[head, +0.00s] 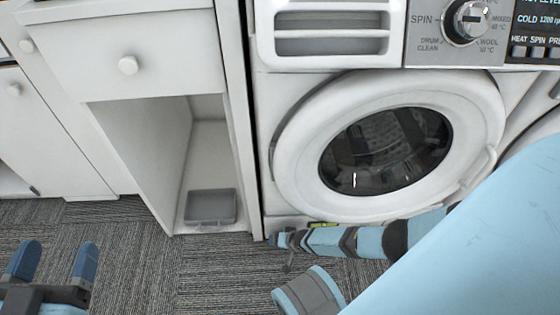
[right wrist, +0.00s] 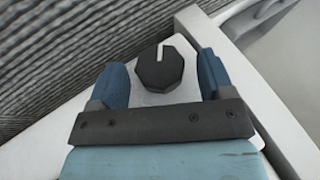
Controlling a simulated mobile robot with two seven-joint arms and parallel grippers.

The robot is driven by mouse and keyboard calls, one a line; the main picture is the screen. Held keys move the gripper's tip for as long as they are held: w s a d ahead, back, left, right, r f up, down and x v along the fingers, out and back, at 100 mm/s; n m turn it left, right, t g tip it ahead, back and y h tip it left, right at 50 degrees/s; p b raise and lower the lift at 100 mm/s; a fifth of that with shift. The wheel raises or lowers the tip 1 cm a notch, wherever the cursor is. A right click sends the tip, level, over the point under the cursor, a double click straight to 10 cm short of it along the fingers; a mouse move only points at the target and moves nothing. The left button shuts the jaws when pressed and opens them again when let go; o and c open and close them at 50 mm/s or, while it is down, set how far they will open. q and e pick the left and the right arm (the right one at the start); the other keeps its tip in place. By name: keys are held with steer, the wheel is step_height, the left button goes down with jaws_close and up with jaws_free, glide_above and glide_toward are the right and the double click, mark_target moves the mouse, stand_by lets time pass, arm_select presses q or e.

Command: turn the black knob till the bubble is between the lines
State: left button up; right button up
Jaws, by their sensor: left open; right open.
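The black knob (right wrist: 160,69) is faceted with a notch in its top edge and sits on a white surface in the right wrist view. My right gripper (right wrist: 161,64) is open, with one blue finger on each side of the knob and gaps between. In the head view my right arm reaches along the foot of the washing machine (head: 290,130) and hides the knob. A small yellow-green strip (head: 322,225), perhaps the level vial, shows above that arm; its bubble and lines are too small to see. My left gripper (head: 56,250) is open and empty above the carpet.
A white cabinet (head: 160,55) with a drawer and open lower bay stands left of the washer. A grey tray (head: 211,206) lies in the bay. The carpet (head: 140,255) in front is clear. The washer's control dial (head: 466,19) is at upper right.

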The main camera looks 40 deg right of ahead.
arm_select(q)
steer(key=s+d+r+n+p, duration=0.1)
steer(key=s+r+n+p, duration=0.2)
steer(key=p, duration=0.6)
step_height(320, 180, up, 2)
steer(key=shift+d+r+n+t+y, duration=0.15)
steer(key=shift+n+t+y, duration=0.2)
steer(key=shift+n, duration=0.45)
arm_select(e)
steer(key=v, duration=1.2)
steer(key=shift+s+r, duration=0.2)
steer(key=shift+r, duration=0.05)
